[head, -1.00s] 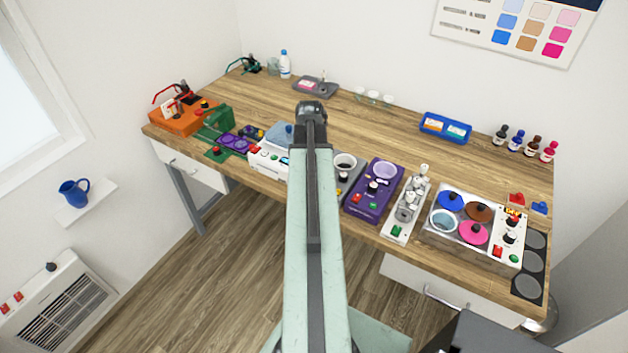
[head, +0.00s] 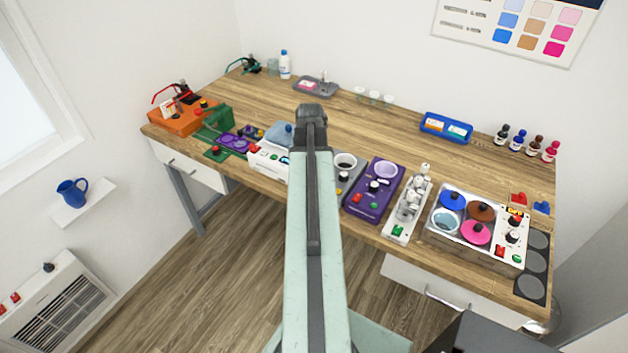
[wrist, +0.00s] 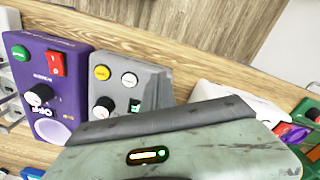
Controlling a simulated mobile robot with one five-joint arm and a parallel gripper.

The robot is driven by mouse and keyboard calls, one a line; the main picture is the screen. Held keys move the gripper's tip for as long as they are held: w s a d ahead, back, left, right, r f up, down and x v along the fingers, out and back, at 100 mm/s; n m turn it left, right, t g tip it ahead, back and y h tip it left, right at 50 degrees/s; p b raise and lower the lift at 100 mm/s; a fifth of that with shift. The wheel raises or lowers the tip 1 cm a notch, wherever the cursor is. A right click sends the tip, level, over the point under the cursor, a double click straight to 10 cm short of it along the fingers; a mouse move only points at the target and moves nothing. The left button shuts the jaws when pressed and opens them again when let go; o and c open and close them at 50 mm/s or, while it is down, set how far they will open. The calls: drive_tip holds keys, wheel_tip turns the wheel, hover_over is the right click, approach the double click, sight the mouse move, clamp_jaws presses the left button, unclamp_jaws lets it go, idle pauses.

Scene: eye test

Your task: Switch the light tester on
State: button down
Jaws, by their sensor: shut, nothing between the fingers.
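I cannot tell by any readable label which device is the light tester. A grey unit (wrist: 135,75) in the wrist view has a yellow button, a white button, a dark knob and a small green-lit part. It shows in the head view (head: 341,194) partly behind my arm, with a dark round cup. Beside it is a purple unit (head: 376,190) with a red and a green button; it shows in the wrist view (wrist: 75,68) too. A white unit (head: 266,164) with a red button stands left of my arm. My gripper's fingers are not visible in either view.
My pale green arm hides the table's middle and much of the wrist view. A grey-white unit with cylinders (head: 407,213) and a unit with coloured lids (head: 430,240) stand to the right. An orange unit (head: 181,118) is at the far left. Bare wood (head: 390,132) lies behind the row.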

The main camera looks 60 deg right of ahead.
wheel_tip(320, 180, up, 7)
drive_tip(key=p, duration=0.7)
idle(0.4)
drive_tip(key=w+a+f+n+b, duration=0.2)
drive_tip(key=w+a+n, duration=0.1)
drive_tip(key=w+a, duration=0.8)
drive_tip(key=w+a+f+n+b, duration=0.25)
drive_tip(key=w+a, duration=0.65)
drive_tip(key=a, duration=0.5)
drive_tip(key=w+a+f+n+b, duration=0.1)
drive_tip(key=a+n, duration=0.5)
drive_tip(key=a, duration=1.8)
drive_tip(key=shift+w+a+f, duration=0.3)
drive_tip(key=shift+w+a, duration=0.05)
drive_tip(key=shift+w, duration=0.05)
